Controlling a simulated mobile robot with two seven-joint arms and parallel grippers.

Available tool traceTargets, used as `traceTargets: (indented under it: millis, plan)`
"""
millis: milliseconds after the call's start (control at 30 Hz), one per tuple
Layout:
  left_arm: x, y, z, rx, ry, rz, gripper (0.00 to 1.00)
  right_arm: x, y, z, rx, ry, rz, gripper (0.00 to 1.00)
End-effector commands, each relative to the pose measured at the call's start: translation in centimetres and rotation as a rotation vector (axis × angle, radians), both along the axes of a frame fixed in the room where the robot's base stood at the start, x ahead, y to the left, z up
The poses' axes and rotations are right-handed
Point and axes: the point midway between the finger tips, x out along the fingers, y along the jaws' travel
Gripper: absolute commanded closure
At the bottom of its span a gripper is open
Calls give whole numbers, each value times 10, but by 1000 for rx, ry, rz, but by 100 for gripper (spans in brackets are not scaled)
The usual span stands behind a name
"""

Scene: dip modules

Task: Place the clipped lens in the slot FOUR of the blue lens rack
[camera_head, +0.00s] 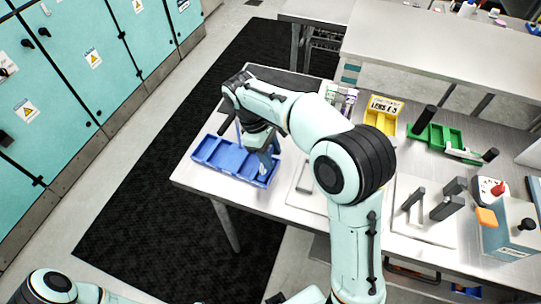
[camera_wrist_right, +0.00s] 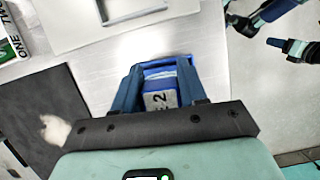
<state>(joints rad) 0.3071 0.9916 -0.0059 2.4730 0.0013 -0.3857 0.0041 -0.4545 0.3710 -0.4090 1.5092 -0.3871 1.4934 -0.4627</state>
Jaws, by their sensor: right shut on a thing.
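The blue lens rack (camera_head: 212,150) lies at the left end of the steel table, a row of open compartments. My right gripper (camera_head: 266,160) is over its right-hand end, fingers pointing down. In the right wrist view the blue rack (camera_wrist_right: 168,63) shows beyond the two blue fingers of my right gripper (camera_wrist_right: 160,84). A pale label with a "2" shows between them. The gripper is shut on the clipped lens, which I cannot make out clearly. I cannot tell whether it touches a compartment. Slot numbers are not readable. My left gripper is not in view.
A yellow labelled bin (camera_head: 381,116) and a green rack (camera_head: 447,136) stand farther right. A light plate with dark grey blocks (camera_head: 448,207) and a blue-grey box with a red knob (camera_head: 508,228) are at the right. A raised shelf (camera_head: 440,55) runs behind.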

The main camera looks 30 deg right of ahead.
Motion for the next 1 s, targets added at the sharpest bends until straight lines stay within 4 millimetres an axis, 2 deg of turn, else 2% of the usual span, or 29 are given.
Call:
traceTargets:
  millis: [100,467,500,567,867,1000]
  plan:
    - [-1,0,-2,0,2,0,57,0,0,-8,0,0,0,100]
    - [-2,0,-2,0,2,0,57,0,0,-11,0,0,-1,100]
    - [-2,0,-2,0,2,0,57,0,0,-11,0,-1,-1,52]
    - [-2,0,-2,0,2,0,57,0,0,-10,0,-1,-1,33]
    - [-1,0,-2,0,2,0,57,0,0,-9,0,-2,-1,33]
    - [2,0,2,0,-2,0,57,3,1,2,0,-4,0,33]
